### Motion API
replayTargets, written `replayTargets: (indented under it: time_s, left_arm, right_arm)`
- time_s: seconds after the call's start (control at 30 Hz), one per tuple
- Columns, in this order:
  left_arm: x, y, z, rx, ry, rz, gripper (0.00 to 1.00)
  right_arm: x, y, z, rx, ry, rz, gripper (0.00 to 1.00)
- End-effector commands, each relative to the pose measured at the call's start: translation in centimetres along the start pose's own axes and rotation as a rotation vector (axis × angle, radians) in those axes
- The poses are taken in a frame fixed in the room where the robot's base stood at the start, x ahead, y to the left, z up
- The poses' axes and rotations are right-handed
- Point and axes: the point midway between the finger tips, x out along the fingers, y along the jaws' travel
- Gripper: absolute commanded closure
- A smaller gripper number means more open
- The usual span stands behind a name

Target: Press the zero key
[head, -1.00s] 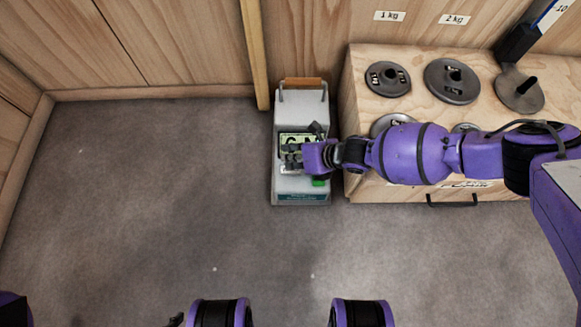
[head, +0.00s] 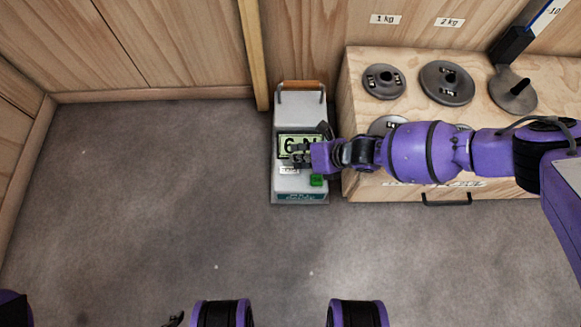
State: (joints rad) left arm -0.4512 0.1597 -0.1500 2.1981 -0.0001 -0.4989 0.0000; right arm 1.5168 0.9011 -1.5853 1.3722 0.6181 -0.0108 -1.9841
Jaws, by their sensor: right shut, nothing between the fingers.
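A grey box-shaped device (head: 300,110) stands on the floor against the back wall. Its lit green display (head: 287,145) shows what reads like "6 N", partly covered. Below it are a small white label (head: 289,170) and a green key (head: 317,181). I cannot read which key is the zero key. My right gripper (head: 297,157) is shut and empty, over the lower part of the display and just above the label. Whether it touches the device cannot be told. A dark tip at the bottom edge looks like part of my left gripper (head: 174,320); its jaws cannot be made out.
A wooden bench (head: 360,60) to the right carries several dark weight discs, such as one disc (head: 447,83), under 1 kg and 2 kg labels. My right arm reaches across it. A wooden post (head: 253,55) stands behind the device. The grey floor (head: 150,190) to the left is clear.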

Motion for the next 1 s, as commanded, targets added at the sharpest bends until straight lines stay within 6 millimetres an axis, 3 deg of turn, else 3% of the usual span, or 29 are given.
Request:
replayTargets:
  time_s: [0.23, 0.87, 0.93, 1.0]
  left_arm:
    - [-1.6, 0.0, -0.7, 0.000, 0.008, -0.001, 0.37]
    - [-1.6, 0.0, -0.8, 0.000, 0.009, -0.001, 0.37]
    - [-1.6, 0.0, -0.3, -0.003, 0.004, -0.002, 0.37]
    - [-1.9, -0.1, 1.3, -0.007, -0.019, -0.005, 0.37]
  right_arm:
    - [-1.6, 1.6, 1.5, -0.002, -0.005, 0.008, 1.00]
    - [-1.5, 2.0, 1.8, -0.002, -0.007, 0.014, 1.00]
    - [-1.5, 2.0, 1.8, -0.002, -0.007, 0.014, 1.00]
    - [-1.5, 2.0, 1.8, -0.002, -0.007, 0.014, 1.00]
